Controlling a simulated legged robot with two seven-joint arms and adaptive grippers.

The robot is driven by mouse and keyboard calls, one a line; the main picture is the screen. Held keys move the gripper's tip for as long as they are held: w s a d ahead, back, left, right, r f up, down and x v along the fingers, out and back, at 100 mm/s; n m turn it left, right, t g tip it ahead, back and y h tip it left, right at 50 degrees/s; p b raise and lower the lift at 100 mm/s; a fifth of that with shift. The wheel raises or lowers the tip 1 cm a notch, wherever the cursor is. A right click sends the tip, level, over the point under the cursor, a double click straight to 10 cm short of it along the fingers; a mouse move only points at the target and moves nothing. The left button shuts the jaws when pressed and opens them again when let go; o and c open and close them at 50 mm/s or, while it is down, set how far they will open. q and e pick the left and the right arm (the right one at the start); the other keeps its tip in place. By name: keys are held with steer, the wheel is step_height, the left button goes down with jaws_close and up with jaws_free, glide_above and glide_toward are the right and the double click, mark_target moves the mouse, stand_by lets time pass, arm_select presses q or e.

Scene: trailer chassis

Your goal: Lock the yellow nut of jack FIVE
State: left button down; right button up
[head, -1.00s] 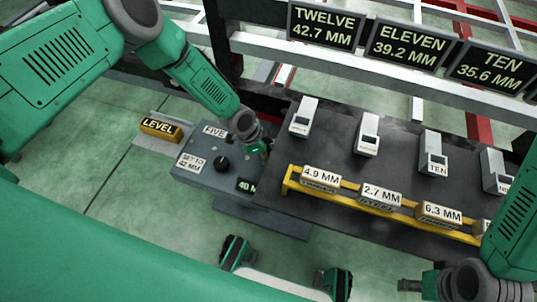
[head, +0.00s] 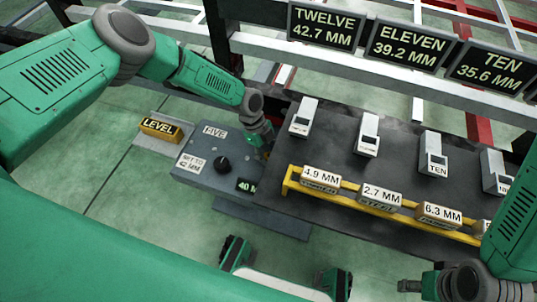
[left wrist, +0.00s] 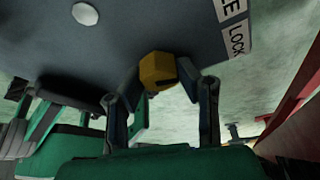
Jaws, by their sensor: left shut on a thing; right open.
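The grey jack box FIVE (head: 222,190) stands left of the dark panel. It has a black knob (head: 221,164), a label "SET TO 42 MM" and a display reading "40 M", partly cut off. My left gripper (head: 266,150) is at the far right side of this box, its fingers mostly hidden in the head view. In the left wrist view the yellow nut (left wrist: 158,72) sits between the two fingers of my left gripper (left wrist: 160,82), which is shut on it. A "LOCK" label (left wrist: 237,41) is beside it. My right gripper (head: 411,286) is open and empty at the bottom right.
A yellow "LEVEL" block (head: 161,129) lies left of the box. A yellow rack (head: 292,182) with labelled blocks and several white gauges, such as TEN (head: 433,153), stand on the dark panel. Height displays (head: 324,27) hang behind. Green floor is clear at left.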

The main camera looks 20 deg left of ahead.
arm_select(q)
steer(key=shift+w+a, duration=0.15)
steer(key=shift+a, duration=0.05)
stand_by(0.4)
steer(key=c, duration=1.2)
jaws_free()
steer(key=shift+v, duration=3.65)
